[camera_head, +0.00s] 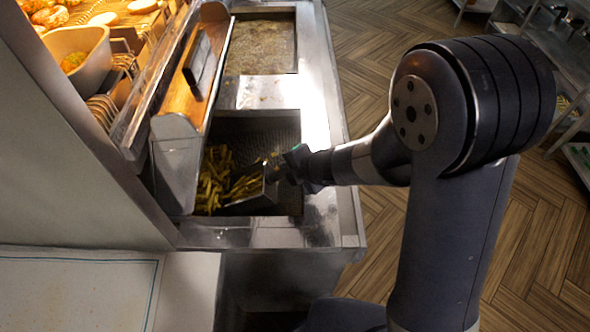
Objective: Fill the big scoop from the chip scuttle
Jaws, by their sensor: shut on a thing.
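The chip scuttle (288,140) is a dark metal well sunk in the steel range. Yellow chips (212,180) lie piled along its left side. My gripper (287,168) is at the right part of the scuttle, reaching in from the right, shut on the big scoop (254,199). The scoop is a grey metal pan, low in the scuttle at the right edge of the chip pile. Some chips lie at or over its left side; how many are in it I cannot tell. Its handle is mostly hidden by my gripper.
A vat of bubbling oil (262,45) lies beyond the scuttle. A wooden shelf (195,75) with a dark panel overhangs the left side. A heated display (110,30) holds food and a pale bowl (78,58). Wooden floor lies open at right.

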